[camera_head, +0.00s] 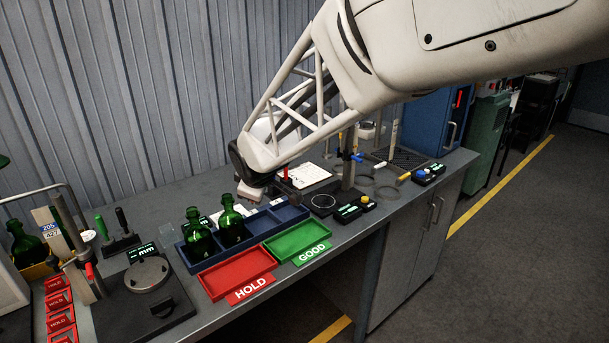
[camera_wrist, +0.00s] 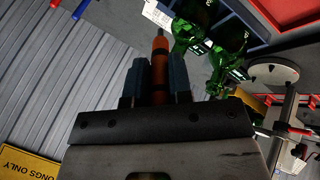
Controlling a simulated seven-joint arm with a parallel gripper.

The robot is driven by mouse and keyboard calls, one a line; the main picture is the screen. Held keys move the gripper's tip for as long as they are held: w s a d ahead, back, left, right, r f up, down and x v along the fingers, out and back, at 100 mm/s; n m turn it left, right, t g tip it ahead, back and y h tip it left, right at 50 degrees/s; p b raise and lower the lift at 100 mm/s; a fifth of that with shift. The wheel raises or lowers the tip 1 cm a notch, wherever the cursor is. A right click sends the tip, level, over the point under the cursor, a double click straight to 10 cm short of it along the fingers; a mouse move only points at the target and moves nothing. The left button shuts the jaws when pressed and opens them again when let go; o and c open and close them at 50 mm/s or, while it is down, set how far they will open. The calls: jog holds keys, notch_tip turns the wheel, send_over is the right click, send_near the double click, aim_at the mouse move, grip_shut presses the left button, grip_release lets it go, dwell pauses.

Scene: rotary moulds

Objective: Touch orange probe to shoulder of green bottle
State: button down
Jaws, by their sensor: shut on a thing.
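My gripper (camera_wrist: 159,72) is shut on the orange probe (camera_wrist: 160,48), which shows between the two dark fingers in the wrist view, its thin tip beyond them. In the head view my gripper (camera_head: 250,192) is above the back of the blue tray (camera_head: 291,214); the probe cannot be made out there. Two green bottles (camera_head: 198,240) (camera_head: 231,227) stand upright in the tray's left part, nearer the front than my gripper. Green bottles (camera_wrist: 187,38) also show right of the probe in the wrist view. I see no contact between probe and bottle.
A red HOLD tray (camera_head: 238,273) and a green GOOD tray (camera_head: 297,240) lie in front of the blue tray. A round gauge plate (camera_head: 147,274) is at left. Another green bottle (camera_head: 27,247) stands in a yellow bin at far left. A corrugated wall (camera_head: 120,110) is behind.

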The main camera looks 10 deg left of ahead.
jog(key=s+a+r+n+y, duration=0.2)
jog(key=s+a+r+n, duration=0.1)
jog(key=s+a, duration=0.6)
jog(key=shift+s+a+r+g, duration=0.4)
jog(key=shift+r, duration=0.05)
jog(key=shift+f, duration=0.2)
notch_tip(320, 180, down, 7)
dwell(0.6)
jog(key=shift+d, duration=0.1)
dwell(0.5)
jog(key=shift+x, duration=1)
dwell(3.9)
